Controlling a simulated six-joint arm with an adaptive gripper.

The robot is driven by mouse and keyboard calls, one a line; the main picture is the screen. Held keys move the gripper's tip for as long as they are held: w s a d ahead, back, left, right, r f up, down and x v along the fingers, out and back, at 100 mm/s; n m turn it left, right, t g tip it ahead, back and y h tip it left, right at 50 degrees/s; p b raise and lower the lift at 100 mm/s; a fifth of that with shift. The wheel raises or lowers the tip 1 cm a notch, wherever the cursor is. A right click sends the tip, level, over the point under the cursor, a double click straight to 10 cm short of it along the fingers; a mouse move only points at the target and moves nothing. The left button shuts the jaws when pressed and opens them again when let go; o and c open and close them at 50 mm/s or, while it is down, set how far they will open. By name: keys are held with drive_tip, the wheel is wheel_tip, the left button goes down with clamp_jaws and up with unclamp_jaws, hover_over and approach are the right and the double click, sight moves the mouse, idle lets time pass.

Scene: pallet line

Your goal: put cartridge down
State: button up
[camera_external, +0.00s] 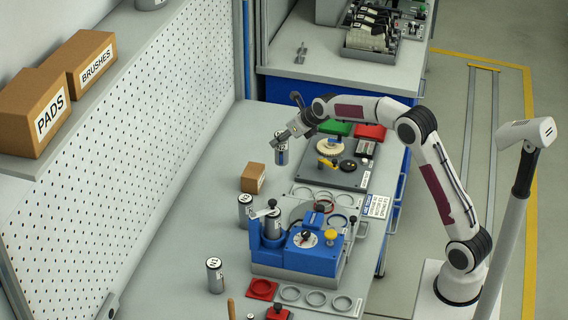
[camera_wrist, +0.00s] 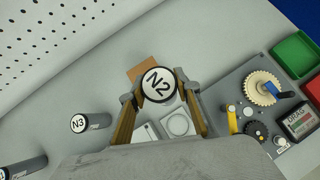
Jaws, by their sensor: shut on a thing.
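A grey cylindrical cartridge with a white round top marked N2 (camera_wrist: 158,85) is between the fingers of my gripper (camera_wrist: 160,100) in the wrist view. In the external view my gripper (camera_external: 295,128) is at the left end of my arm, and the cartridge (camera_external: 281,152) hangs upright below it, over the grey bench. My gripper is shut on the cartridge. Whether the cartridge's bottom touches the bench cannot be told. Another cartridge, N3 (camera_wrist: 80,123), stands on the bench to the left; it also shows in the external view (camera_external: 245,210).
A small brown box (camera_external: 253,178) stands close below the held cartridge. A blue machine (camera_external: 300,250) holds another cartridge. A dark board with gears (camera_external: 338,165) lies to the right, with green and red trays (camera_external: 370,131) behind. A cartridge (camera_external: 215,276) stands nearer the front. A perforated wall (camera_external: 150,130) bounds the left.

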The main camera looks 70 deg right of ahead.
drive_tip(key=w+a+r+n+y, duration=0.1)
drive_tip(key=w+r+n, duration=0.1)
drive_tip(key=w+r, duration=0.4)
drive_tip(key=w, duration=0.3)
drive_tip(key=shift+w+a+r, duration=0.3)
drive_tip(key=shift+w+a, duration=0.05)
drive_tip(key=shift+w, duration=0.05)
idle(0.6)
drive_tip(key=shift+f, duration=0.2)
idle(0.3)
drive_tip(key=shift+f, duration=2.95)
drive_tip(key=shift+f, duration=1.9)
